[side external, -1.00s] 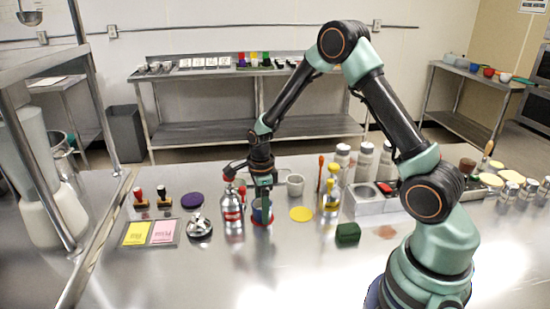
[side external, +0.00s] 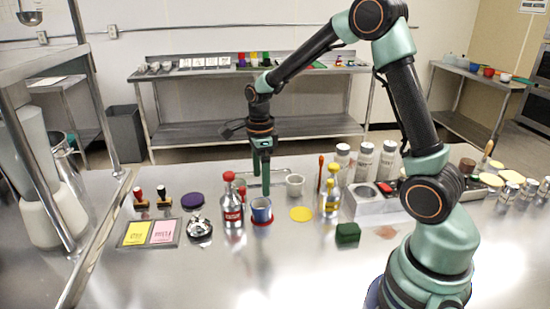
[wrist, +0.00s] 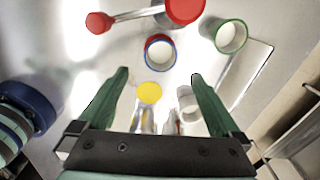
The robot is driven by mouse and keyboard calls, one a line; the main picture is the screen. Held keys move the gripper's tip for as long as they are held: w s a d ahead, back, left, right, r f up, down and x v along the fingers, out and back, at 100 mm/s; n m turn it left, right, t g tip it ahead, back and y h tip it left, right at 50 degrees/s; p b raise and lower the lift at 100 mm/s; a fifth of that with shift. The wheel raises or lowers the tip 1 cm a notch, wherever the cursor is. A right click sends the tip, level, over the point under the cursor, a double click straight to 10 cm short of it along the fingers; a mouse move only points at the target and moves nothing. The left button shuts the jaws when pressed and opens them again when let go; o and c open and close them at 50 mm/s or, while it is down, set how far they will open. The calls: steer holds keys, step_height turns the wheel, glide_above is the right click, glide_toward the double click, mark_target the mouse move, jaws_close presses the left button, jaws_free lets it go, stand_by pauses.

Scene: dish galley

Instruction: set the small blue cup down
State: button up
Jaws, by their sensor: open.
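The small blue cup (side external: 261,209) stands upright on a red disc (side external: 262,223) on the steel counter, just right of a red-capped bottle (side external: 233,207). In the wrist view the cup (wrist: 160,54) shows from above, with a pale inside and part of the red disc (wrist: 150,40) around it. My gripper (side external: 265,186) is above and behind the cup in the side view, empty and apart from it. In the wrist view my gripper (wrist: 160,75) has its two green fingers spread wide, with the cup beyond the tips.
A white cup (side external: 295,186) and a yellow disc (side external: 301,214) are right of the blue cup. A yellow-topped bottle (side external: 330,200) and a green block (side external: 347,233) stand farther right. A green-rimmed cup (wrist: 230,36) is close by. The front counter is clear.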

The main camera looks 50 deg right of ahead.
steer(key=s+a+r+n+t, duration=0.2)
steer(key=s+r+n, duration=0.4)
steer(key=n, duration=0.6)
steer(key=s+a+r+n+t, duration=0.3)
steer(key=s+a+r+n, duration=0.2)
steer(key=n, duration=0.8)
step_height(320, 180, up, 3)
steer(key=shift+s+f+t, duration=0.1)
steer(key=shift+s+t, duration=0.2)
steer(key=shift+s, duration=0.8)
